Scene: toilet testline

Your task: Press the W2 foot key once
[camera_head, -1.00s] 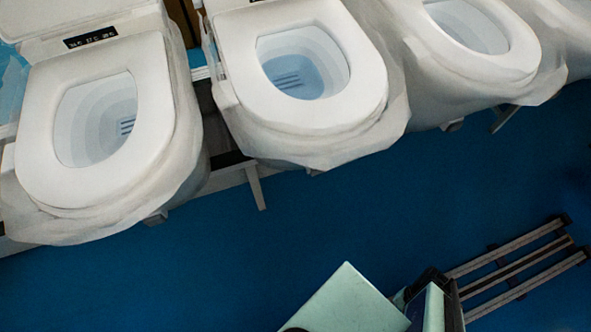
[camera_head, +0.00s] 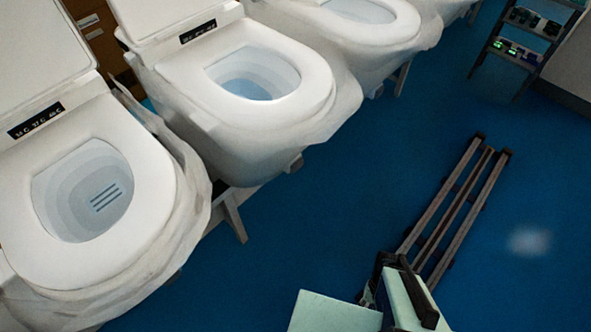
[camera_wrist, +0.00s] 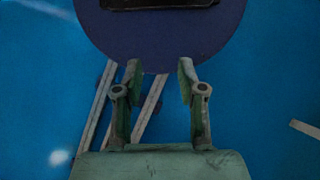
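No W2 foot key can be made out in either view. A row of white toilets runs along the left and top of the head view. The fingers are not clearly seen in the head view.
Floor rails (camera_head: 455,205) run across the blue floor, and also show in the wrist view (camera_wrist: 95,112). A rack with green-lit devices (camera_head: 515,47) stands at the top right. Clear floor (camera_head: 310,215) lies between the toilets and the rails.

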